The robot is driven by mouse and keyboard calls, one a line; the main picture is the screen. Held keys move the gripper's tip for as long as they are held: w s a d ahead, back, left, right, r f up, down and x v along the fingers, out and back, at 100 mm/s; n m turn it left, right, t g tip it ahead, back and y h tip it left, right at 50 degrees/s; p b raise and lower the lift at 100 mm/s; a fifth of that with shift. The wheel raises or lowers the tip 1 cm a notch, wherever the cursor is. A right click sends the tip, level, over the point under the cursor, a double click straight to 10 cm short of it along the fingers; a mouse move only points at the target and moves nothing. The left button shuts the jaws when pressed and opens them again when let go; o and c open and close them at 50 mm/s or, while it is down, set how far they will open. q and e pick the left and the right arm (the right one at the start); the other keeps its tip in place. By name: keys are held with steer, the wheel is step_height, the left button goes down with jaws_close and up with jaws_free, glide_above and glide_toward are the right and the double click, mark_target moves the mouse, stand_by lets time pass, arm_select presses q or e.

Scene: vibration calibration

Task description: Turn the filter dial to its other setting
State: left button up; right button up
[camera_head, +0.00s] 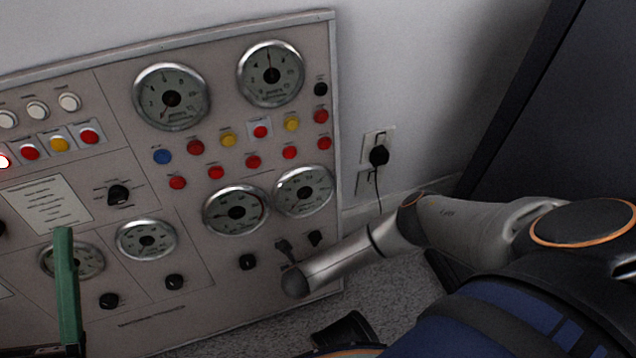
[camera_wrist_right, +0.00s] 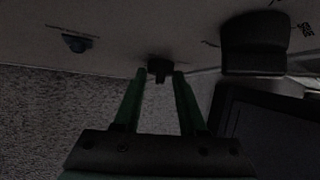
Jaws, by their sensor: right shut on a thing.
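A grey instrument panel (camera_head: 180,325) with round gauges and black knobs fills the left of the head view. In the right wrist view, the green fingers of my right gripper (camera_wrist_right: 159,75) are closed about a small black knob (camera_wrist_right: 158,66), which I take as the filter dial; its label is not readable. In the head view my right forearm (camera_head: 335,266) reaches the panel's lower right corner, and the hand is hidden. A green finger, likely of my left gripper (camera_head: 66,290), stands in front of the panel at lower left; its opening does not show.
Near the right arm are black knobs (camera_head: 248,262) and (camera_head: 315,238) on the panel. A socket with a black plug (camera_head: 379,156) and cord is on the wall right of the panel.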

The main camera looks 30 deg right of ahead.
jaws_close()
steer(key=shift+a+f+n+h, duration=0.15)
steer(key=shift+n+h, duration=0.3)
steer(key=shift+h, duration=0.3)
steer(key=shift+a+n+h, duration=0.15)
steer(key=shift+n+h, duration=0.3)
steer(key=shift+h, duration=0.3)
steer(key=o, duration=0.8)
jaws_free()
steer(key=shift+o, duration=0.2)
